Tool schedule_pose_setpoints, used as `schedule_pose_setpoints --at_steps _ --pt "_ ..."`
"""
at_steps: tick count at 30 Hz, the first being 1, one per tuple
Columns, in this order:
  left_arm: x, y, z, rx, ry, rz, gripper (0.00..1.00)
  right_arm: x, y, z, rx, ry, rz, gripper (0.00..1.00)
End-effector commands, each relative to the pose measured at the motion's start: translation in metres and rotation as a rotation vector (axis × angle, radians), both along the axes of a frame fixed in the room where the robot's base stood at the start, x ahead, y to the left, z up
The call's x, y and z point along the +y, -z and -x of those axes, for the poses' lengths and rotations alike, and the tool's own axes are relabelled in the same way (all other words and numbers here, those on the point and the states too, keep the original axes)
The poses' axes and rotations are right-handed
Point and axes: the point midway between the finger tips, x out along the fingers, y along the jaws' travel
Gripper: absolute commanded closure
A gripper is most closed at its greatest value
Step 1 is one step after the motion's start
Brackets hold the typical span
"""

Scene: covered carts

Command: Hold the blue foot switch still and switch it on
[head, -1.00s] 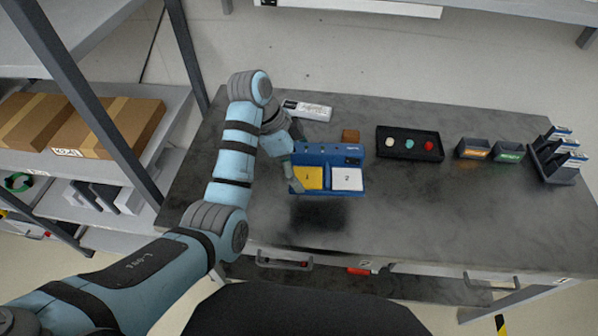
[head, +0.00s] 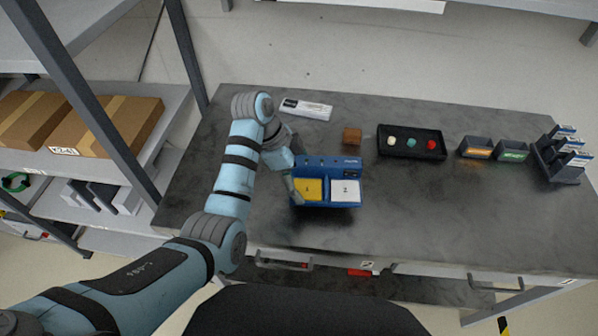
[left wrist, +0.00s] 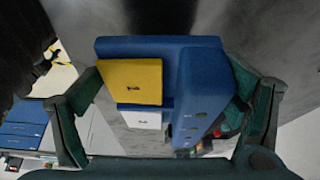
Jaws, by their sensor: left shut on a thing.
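The blue foot switch (head: 328,163) has a yellow pedal marked 1 (head: 309,188) and a white pedal marked 2 (head: 345,190). It is upright at the left-middle of the dark table, low over or on its surface; I cannot tell whether it touches. My left gripper (head: 294,180) is shut on its left end. In the left wrist view the blue foot switch (left wrist: 205,85) sits between the two fingers of my left gripper (left wrist: 168,85), with the yellow pedal (left wrist: 132,78) nearer. My right gripper is not in view.
A brown block (head: 352,135) stands just behind the switch. A white labelled device (head: 306,108) lies at the back left. A black tray (head: 411,155) holds coloured buttons. Two small bins (head: 476,152) and a rack (head: 560,172) stand farther right. The table's front right is clear.

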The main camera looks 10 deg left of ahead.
Motion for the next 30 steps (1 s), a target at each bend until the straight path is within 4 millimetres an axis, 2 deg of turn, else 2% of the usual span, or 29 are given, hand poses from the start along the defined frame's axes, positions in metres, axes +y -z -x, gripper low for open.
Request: schedule_pose_setpoints --at_steps 18,30 --pt "0.000 0.044 0.000 0.000 0.001 0.001 0.60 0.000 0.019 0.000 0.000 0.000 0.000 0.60" --pt "0.000 0.048 0.000 0.001 0.000 -0.001 0.60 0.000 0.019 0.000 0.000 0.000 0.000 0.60"
